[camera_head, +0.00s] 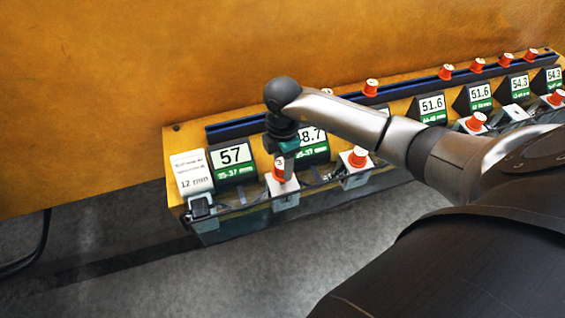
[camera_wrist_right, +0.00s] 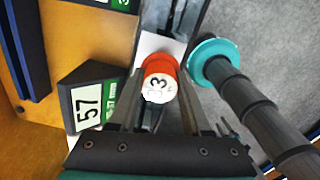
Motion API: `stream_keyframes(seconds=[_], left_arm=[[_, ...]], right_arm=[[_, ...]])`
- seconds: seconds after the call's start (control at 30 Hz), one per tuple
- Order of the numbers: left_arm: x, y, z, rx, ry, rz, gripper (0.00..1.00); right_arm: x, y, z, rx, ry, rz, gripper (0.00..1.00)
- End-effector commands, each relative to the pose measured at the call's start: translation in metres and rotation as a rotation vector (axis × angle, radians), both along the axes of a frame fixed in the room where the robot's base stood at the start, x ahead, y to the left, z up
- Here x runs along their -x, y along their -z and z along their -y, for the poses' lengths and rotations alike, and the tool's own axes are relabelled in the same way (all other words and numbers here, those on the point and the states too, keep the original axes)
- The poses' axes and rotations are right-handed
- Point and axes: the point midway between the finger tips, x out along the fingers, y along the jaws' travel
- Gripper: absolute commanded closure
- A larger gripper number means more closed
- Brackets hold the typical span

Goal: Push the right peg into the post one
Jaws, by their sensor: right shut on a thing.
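My right gripper (camera_head: 284,162) comes down over the left end of the long yellow bench and is shut on an orange peg (camera_head: 278,175). The peg has a white top marked 3 and shows between the two fingers in the right wrist view (camera_wrist_right: 158,82). The peg stands at a pale block (camera_head: 285,190) on the bench's front edge, close to the sign 57 (camera_head: 231,158). How deep the peg sits in the block is hidden. My left gripper is not in view.
Another orange peg with a white top (camera_head: 357,157) stands just right of my gripper. A white label (camera_head: 190,172) marked 12 mm is at the bench's left end. More signs and orange pegs line the bench to the right. Grey floor lies in front.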

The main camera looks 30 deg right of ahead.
Motion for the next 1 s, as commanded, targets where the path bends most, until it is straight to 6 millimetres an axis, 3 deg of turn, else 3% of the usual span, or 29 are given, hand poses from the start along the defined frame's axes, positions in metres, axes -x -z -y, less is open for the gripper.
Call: stream_keyframes(seconds=[1.0], left_arm=[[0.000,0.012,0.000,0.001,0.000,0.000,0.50]], right_arm=[[0.000,0.018,0.000,0.000,-0.001,-0.001,1.00]])
